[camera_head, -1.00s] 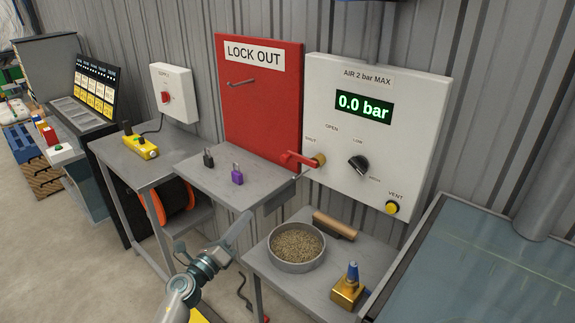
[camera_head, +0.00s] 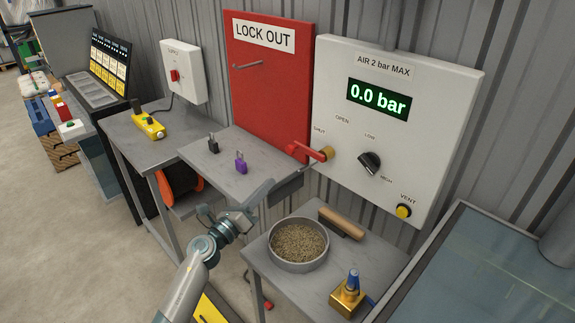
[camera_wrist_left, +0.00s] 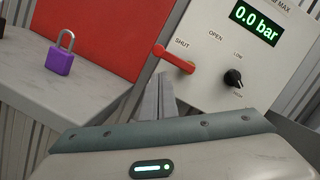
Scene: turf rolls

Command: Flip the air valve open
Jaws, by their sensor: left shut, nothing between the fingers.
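The air valve's red lever (camera_head: 308,151) points left toward SHUT, on a brass fitting (camera_head: 327,154) at the left of the white air panel (camera_head: 400,60). In the left wrist view the red lever (camera_wrist_left: 174,60) lies just beyond the fingertips. My left gripper (camera_head: 268,187) is below and left of the lever, apart from it. In the left wrist view its fingers (camera_wrist_left: 158,88) are together with nothing between them. The panel display (camera_head: 379,98) reads 0.0 bar. My right gripper is not in view.
A grey shelf (camera_head: 235,180) with a black padlock (camera_head: 213,144) and a purple padlock (camera_head: 240,162) is left of the lever. Below stands a bench with a round pan of pellets (camera_head: 298,243), a brush (camera_head: 342,223) and a brass block (camera_head: 348,296). The red LOCK OUT board (camera_head: 265,85) is behind.

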